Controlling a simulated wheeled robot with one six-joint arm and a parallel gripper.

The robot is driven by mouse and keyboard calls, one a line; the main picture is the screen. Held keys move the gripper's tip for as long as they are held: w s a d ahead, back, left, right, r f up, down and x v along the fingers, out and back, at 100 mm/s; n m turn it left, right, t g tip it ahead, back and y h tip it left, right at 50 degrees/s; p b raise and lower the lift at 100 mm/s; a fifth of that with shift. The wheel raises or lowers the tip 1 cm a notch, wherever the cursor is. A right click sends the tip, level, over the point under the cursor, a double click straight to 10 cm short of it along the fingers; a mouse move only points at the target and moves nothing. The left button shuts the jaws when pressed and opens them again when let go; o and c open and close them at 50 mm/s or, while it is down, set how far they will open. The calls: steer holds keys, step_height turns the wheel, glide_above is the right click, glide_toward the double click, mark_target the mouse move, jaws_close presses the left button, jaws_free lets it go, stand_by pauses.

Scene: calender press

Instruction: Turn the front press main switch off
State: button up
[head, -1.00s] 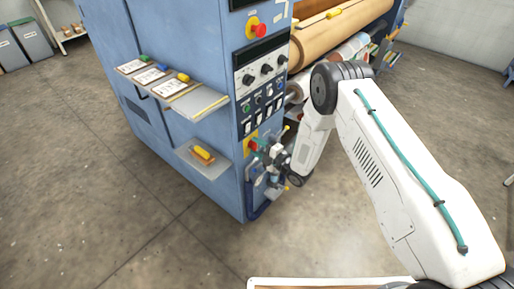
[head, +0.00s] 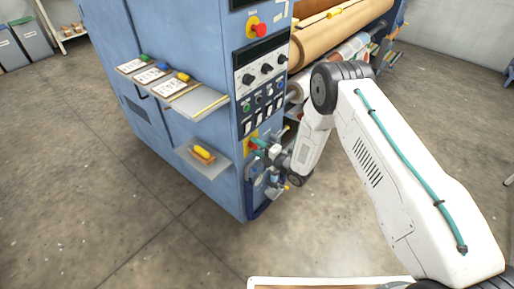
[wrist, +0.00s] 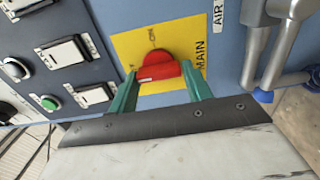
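The main switch is a red rotary knob (wrist: 157,68) on a yellow plate (wrist: 128,45) marked MAIN, in the wrist view. An ON mark shows above the knob in that view; another mark at the left is partly hidden by a finger. In the head view the yellow plate (head: 250,146) sits low on the blue press's front panel, with the knob mostly hidden. My gripper (wrist: 160,72) has its two green fingers apart, one at each side of the knob. Whether they touch it, I cannot tell. In the head view my gripper (head: 262,148) is right at the switch.
Rocker switches and a green button (wrist: 49,102) lie left of the plate in the wrist view. Grey pipes with a blue fitting (wrist: 263,95) stand at the right, by an AIR label. A red emergency button (head: 259,30) is higher on the press. Shelves (head: 200,104) jut from its left side.

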steer(key=shift+o, duration=1.4)
steer(key=v, duration=0.7)
steer(key=shift+s+d, duration=0.25)
steer(key=shift+d, duration=0.1)
